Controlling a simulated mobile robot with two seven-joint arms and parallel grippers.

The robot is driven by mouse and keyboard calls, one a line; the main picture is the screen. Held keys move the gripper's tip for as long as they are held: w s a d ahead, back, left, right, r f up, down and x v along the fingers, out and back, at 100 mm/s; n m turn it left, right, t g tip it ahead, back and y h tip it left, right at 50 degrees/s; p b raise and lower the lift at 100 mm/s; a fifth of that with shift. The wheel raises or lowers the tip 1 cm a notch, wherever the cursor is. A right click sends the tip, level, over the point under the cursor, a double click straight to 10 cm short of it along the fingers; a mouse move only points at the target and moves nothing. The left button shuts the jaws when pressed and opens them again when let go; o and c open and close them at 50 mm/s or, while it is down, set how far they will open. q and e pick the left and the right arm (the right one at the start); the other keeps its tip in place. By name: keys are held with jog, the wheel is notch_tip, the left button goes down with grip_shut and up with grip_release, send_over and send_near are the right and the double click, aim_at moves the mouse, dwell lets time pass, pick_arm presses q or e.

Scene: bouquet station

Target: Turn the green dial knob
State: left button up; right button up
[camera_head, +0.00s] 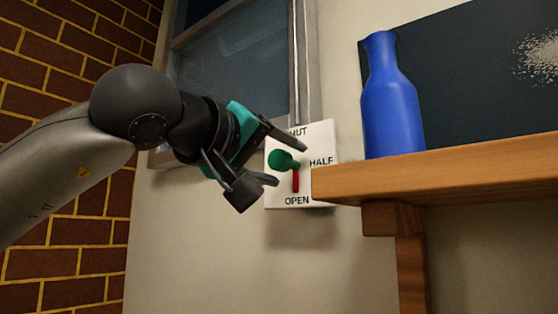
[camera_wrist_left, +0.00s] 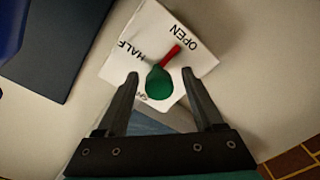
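The green dial knob (camera_head: 281,160) sits on a white panel (camera_head: 318,138) on the wall, marked SHUT, HALF and OPEN; the first letters of SHUT are partly hidden by my gripper. Its red pointer (camera_head: 296,181) points down toward OPEN. My left gripper (camera_head: 290,165) is open, with its fingers reaching toward the knob. In the left wrist view the knob (camera_wrist_left: 159,84) shows between the two spread fingertips (camera_wrist_left: 160,74), with a gap on each side. I cannot tell how far the fingertips are from it in depth. My right gripper is not in view.
A wooden shelf (camera_head: 450,168) juts out just right of the panel, close to its edge. A blue bottle (camera_head: 390,100) stands on it before a dark board (camera_head: 460,70). A window (camera_head: 235,60) is above left; a brick wall (camera_head: 60,265) is at far left.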

pick_arm(q)
jog(key=shift+s+a, duration=0.3)
jog(key=shift+s, duration=0.15)
jog(key=b+v, duration=0.4)
jog(key=v, duration=1)
jog(key=shift+s, duration=0.15)
